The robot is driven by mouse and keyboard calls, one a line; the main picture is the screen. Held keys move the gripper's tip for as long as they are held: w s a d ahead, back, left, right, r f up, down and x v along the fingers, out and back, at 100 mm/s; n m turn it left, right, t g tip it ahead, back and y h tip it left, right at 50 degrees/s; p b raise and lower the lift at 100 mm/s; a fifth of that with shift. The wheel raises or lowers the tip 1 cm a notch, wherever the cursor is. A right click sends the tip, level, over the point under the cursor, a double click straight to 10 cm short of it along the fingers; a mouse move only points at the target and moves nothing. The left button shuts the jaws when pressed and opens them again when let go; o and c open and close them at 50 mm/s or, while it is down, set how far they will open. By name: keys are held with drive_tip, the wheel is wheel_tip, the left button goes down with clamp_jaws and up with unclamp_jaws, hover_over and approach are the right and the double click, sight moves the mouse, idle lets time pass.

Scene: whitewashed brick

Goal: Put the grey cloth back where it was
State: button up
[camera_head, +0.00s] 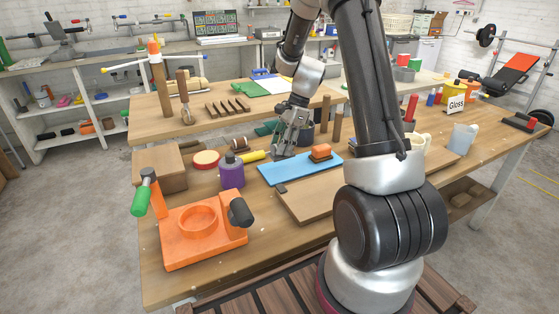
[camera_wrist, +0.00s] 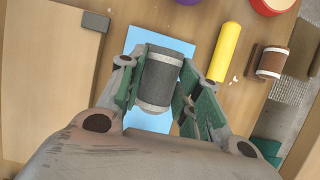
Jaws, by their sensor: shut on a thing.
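My gripper (camera_wrist: 165,95) is shut on a dark grey roll with lighter bands (camera_wrist: 165,72), which looks like the grey cloth rolled up. The roll sits between the green finger pads, above the blue mat (camera_wrist: 143,37). In the head view my gripper (camera_head: 280,152) is over the back left end of the blue mat (camera_head: 295,173). The roll is hard to make out there. I cannot tell whether it touches the mat.
An orange-topped block (camera_head: 321,149) is on the mat's right part. A wooden board (camera_head: 310,203) lies in front. An orange fixture (camera_head: 205,240) is front left.

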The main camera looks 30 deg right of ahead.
sight(282, 158)
drive_tip(key=shift+f, duration=2.65)
drive_tip(key=shift+f, duration=0.1)
drive_tip(key=o, duration=0.9)
